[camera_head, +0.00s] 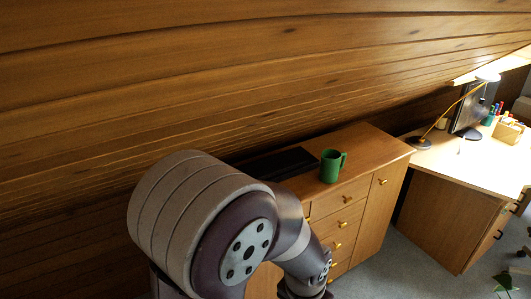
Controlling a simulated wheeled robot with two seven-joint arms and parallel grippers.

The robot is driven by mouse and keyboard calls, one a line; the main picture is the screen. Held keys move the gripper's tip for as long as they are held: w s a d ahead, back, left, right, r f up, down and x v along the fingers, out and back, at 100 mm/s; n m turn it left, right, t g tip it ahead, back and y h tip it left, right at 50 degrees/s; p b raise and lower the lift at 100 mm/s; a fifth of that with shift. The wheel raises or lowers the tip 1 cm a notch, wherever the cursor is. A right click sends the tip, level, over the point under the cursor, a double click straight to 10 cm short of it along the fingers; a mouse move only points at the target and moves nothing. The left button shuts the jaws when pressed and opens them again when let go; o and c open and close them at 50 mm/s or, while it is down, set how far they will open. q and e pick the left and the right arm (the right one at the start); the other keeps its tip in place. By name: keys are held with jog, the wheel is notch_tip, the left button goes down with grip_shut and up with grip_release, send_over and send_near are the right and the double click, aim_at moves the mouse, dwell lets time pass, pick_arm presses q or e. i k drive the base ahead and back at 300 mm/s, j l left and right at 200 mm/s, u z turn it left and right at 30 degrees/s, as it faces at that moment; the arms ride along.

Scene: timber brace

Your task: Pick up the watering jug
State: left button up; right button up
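A green jug-like vessel (331,166) with a handle on its right side stands upright on top of a wooden cabinet (375,146). It looks like a mug, and I cannot tell for sure that it is the watering jug. One of my arms fills the lower middle of the view and reaches down past the cabinet's front, with its far end cut off at the bottom edge. Neither gripper can be made out. Nothing touches the green vessel.
A flat black item (275,164) lies left of the vessel. The sloping plank wall (250,75) comes low behind the cabinet. A desk (470,160) with a lamp (466,97) and monitor (474,108) stands right.

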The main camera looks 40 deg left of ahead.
aim_at(330, 167)
jog(key=u, duration=0.7)
jog(key=i+l+u, duration=0.5)
jog(key=l, duration=0.15)
jog(key=i+l+u, duration=0.25)
jog(key=l, duration=0.15)
jog(key=i+l+u, duration=0.1)
jog(key=l+u, duration=0.15)
jog(key=l, duration=0.15)
jog(key=i+l, duration=0.15)
jog(key=l, duration=0.25)
jog(key=i+l, duration=0.1)
jog(key=l, duration=0.35)
jog(key=i+l, duration=0.15)
jog(key=l, duration=0.25)
jog(key=i+l+u, duration=0.1)
jog(key=l, duration=0.3)
jog(key=i+l, duration=0.15)
jog(key=l, duration=0.3)
jog(key=i+l, duration=0.1)
jog(key=l, duration=0.3)
jog(key=i+l, duration=0.1)
jog(key=l, duration=0.35)
jog(key=i+j+u, duration=0.05)
